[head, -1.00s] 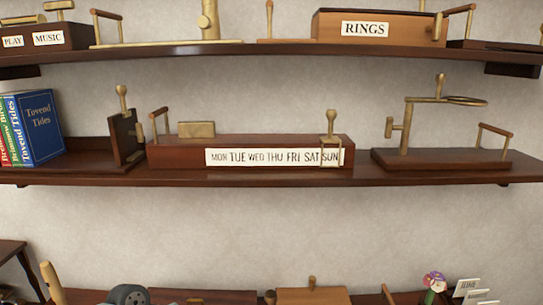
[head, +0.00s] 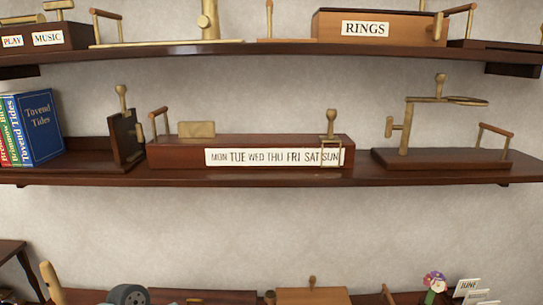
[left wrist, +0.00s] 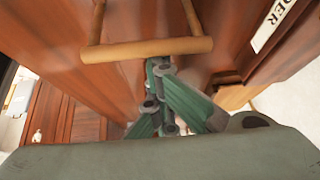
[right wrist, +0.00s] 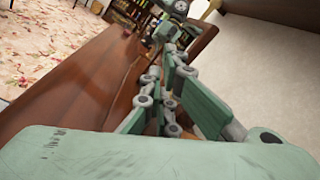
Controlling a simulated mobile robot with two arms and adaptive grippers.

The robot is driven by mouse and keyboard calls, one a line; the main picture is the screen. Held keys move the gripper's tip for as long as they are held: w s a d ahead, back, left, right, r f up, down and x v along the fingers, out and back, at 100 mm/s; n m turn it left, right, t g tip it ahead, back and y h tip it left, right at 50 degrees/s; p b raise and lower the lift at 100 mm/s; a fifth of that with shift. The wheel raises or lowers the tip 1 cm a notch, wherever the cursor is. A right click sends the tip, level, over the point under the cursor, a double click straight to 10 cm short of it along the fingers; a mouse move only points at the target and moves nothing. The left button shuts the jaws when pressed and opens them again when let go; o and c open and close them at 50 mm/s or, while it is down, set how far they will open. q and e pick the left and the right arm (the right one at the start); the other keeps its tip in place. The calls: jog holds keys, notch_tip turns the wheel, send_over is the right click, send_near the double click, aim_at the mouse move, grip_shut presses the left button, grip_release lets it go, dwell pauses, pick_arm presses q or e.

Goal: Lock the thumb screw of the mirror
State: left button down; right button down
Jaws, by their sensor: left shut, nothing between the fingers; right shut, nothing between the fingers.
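The mirror (head: 467,101) shows as a thin brass disc, nearly edge-on, on top of a brass post on the right of the middle shelf. Its wooden base has a bar handle. A brass thumb screw (head: 390,127) sticks out to the left of the post. Whether it is tight cannot be told. My left gripper (left wrist: 160,75) is shut and empty near a wooden bar handle (left wrist: 145,49), in the left wrist view. My right gripper (right wrist: 172,55) is shut and empty over a dark wooden surface, in the right wrist view. Neither gripper's fingers can be made out in the head view.
The middle shelf (head: 250,178) also bears a weekday slider box (head: 185,156) and several books (head: 38,122) behind a bookend (head: 126,137). The wall between the middle and lower shelves is bare.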

jog(key=shift+w+f, duration=0.4)
jog(key=shift+f, duration=0.1)
dwell(0.9)
jog(key=shift+w+r, duration=0.2)
jog(key=shift+w, duration=0.05)
jog(key=shift+w+d+r, duration=0.1)
jog(key=shift+w+r, duration=0.2)
jog(key=shift+w, duration=0.2)
jog(key=shift+w+r, duration=0.25)
jog(key=shift+w, duration=0.35)
dwell(0.3)
jog(key=shift+r, duration=0.2)
jog(key=d, duration=0.6)
jog(key=shift+s+r, duration=0.2)
jog(key=shift+s, duration=0.1)
